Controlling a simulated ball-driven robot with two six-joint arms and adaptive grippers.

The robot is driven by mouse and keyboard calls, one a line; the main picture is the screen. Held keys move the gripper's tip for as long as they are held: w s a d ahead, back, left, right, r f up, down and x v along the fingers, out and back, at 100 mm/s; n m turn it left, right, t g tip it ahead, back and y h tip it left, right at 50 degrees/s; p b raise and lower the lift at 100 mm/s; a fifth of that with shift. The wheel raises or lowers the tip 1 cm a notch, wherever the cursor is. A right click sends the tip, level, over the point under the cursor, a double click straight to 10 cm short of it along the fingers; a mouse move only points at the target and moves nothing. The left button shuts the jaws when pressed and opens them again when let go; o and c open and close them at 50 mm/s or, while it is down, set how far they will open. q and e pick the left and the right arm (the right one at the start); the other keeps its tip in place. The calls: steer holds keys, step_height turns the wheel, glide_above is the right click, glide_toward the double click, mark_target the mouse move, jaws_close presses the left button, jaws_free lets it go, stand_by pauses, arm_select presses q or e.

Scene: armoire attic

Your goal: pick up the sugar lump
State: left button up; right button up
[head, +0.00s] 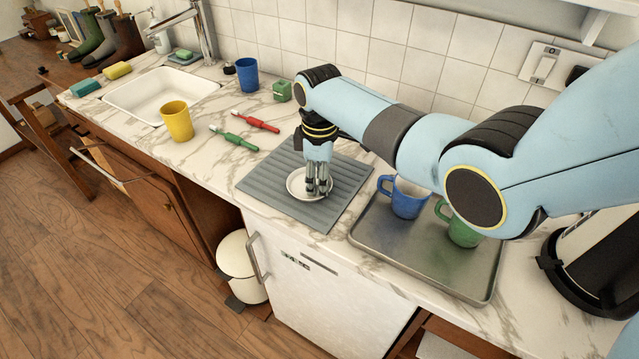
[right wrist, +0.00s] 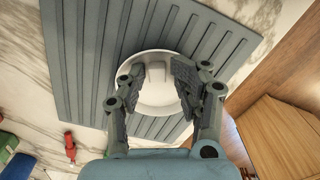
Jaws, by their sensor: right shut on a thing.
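A white saucer (head: 293,187) lies on a grey ribbed mat (head: 262,180) on the counter. My right gripper (head: 318,189) points down into the saucer. In the right wrist view, the small white sugar lump (right wrist: 155,72) shows against the white saucer (right wrist: 158,105), between the two fingers of my right gripper (right wrist: 156,84). The gripper is shut on the lump, low over the saucer; whether the lump still touches it I cannot tell. In the head view the fingers hide the lump. My left gripper is not in view.
A metal tray (head: 400,254) with a blue mug (head: 405,200) and a green mug (head: 460,231) stands right of the mat. Left are red (head: 257,123) and green (head: 233,138) utensils, a yellow cup (head: 178,122), a blue cup (head: 247,75) and the sink (head: 155,92).

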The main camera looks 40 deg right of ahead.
steer(key=shift+d, duration=0.15)
steer(key=c, duration=0.3)
steer(key=shift+w+r, duration=0.1)
